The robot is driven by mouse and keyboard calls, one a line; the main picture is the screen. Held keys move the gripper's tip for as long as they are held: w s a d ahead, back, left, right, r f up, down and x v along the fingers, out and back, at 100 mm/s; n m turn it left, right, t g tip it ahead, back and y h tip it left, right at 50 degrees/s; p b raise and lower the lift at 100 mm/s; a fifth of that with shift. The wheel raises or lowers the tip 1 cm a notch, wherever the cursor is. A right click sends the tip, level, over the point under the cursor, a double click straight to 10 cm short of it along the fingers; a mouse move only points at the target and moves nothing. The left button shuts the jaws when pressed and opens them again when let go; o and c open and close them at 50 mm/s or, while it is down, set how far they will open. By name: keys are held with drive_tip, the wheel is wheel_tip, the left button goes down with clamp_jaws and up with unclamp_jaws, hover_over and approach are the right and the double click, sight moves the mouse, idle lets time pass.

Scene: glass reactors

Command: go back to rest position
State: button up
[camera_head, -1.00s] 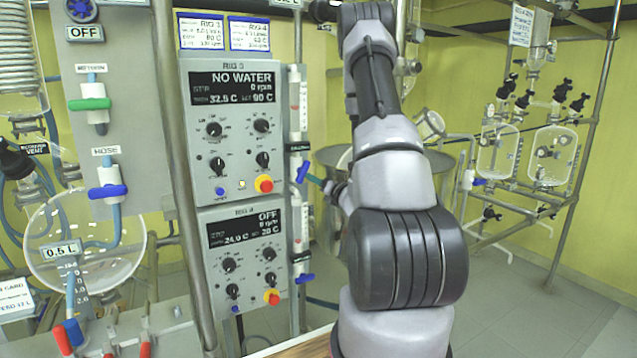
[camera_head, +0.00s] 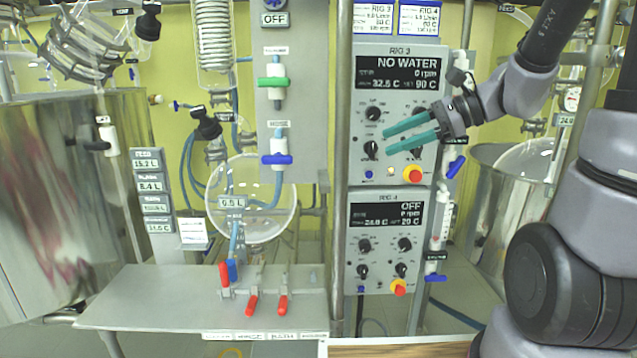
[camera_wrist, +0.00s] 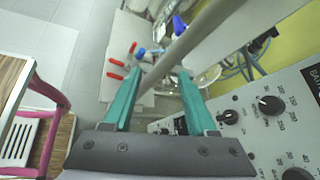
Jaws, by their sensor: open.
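My gripper (camera_head: 411,132) is open and empty, with teal fingers pointing left. In the head view it hangs in front of the RIG 3 control panel (camera_head: 432,60), covering part of its knobs. I cannot tell whether it touches the panel. The panel reads NO WATER, 0 rpm, 32.5 C and 90 C. In the wrist view the two fingers (camera_wrist: 152,100) are spread apart with nothing clear between their tips but a metal pole behind. Panel knobs (camera_wrist: 270,105) show to the right of the fingers.
The RIG 4 panel (camera_head: 385,215) reads OFF. A vertical metal pole (camera_head: 340,200) stands left of the panels. A steel shelf (camera_head: 150,295) with red-handled valves and a round glass vessel (camera_head: 275,205) are further left. A pink-framed chair (camera_wrist: 50,90) shows in the wrist view.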

drive_tip(key=s+d+r+n+t+h, duration=0.3)
drive_tip(key=s+d+r+n+h, duration=0.2)
drive_tip(key=s+d+n+h, duration=0.4)
drive_tip(key=n+h, duration=0.1)
drive_tip(key=n, duration=0.2)
drive_tip(key=shift+r, duration=0.3)
drive_tip(key=shift+s, duration=0.1)
idle(1.0)
